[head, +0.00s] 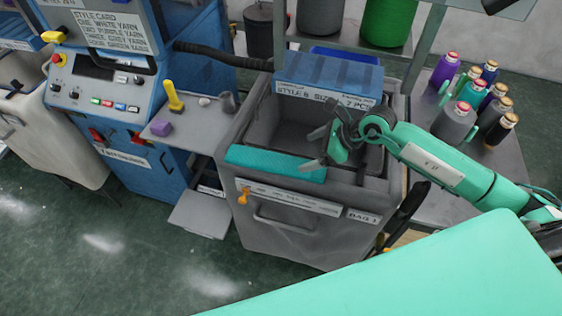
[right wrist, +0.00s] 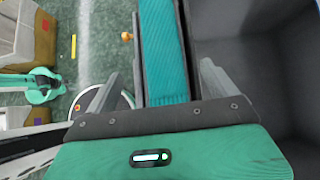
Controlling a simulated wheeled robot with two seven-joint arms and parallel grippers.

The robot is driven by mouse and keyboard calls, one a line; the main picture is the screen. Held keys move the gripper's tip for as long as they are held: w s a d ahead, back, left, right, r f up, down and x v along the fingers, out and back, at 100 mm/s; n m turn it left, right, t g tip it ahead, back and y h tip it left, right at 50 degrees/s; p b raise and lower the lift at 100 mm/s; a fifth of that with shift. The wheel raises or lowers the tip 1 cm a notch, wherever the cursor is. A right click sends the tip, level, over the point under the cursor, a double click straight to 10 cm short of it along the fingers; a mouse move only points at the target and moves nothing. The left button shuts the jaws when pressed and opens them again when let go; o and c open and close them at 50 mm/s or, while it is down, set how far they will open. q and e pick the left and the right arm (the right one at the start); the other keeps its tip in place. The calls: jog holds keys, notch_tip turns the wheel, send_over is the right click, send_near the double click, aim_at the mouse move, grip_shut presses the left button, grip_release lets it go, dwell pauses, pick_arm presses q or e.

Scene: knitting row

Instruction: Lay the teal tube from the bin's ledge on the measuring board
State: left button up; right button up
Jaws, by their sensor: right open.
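The teal tube (head: 275,163) is a long, flat, ribbed knitted piece lying along the front ledge of the grey bin (head: 285,225). My right gripper (head: 314,148) is open and empty above the ledge, near the tube's right end. In the right wrist view the tube (right wrist: 163,45) runs up the picture between the two spread fingers of the right gripper (right wrist: 160,72); I cannot tell how far above the tube they are. I cannot make out a measuring board for certain. My left gripper is not in view.
Left of the bin, a grey side shelf (head: 190,125) holds a purple block (head: 162,129) and a yellow-handled tool (head: 174,95). The blue knitting machine (head: 105,100) stands beyond it. Several yarn cones (head: 455,120) stand on a table at right. An orange clip (head: 243,196) sticks out from the bin's front.

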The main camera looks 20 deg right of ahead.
aim_at(282, 162)
jog(key=p+x, duration=0.1)
jog(key=x, duration=0.4)
jog(key=shift+a+f, duration=0.1)
jog(key=shift+a, duration=0.05)
jog(key=shift+w+a+f+p, duration=0.25)
jog(key=shift+f+p, duration=0.05)
jog(key=shift+p, duration=0.45)
jog(key=p+x, duration=0.2)
jog(key=x, duration=0.1)
jog(key=shift+w+f, duration=0.1)
jog(key=shift+w+a+f, duration=0.2)
jog(key=shift+a+f, duration=0.1)
jog(key=shift+f, duration=0.3)
jog(key=shift+c, duration=0.4)
jog(key=c, duration=1)
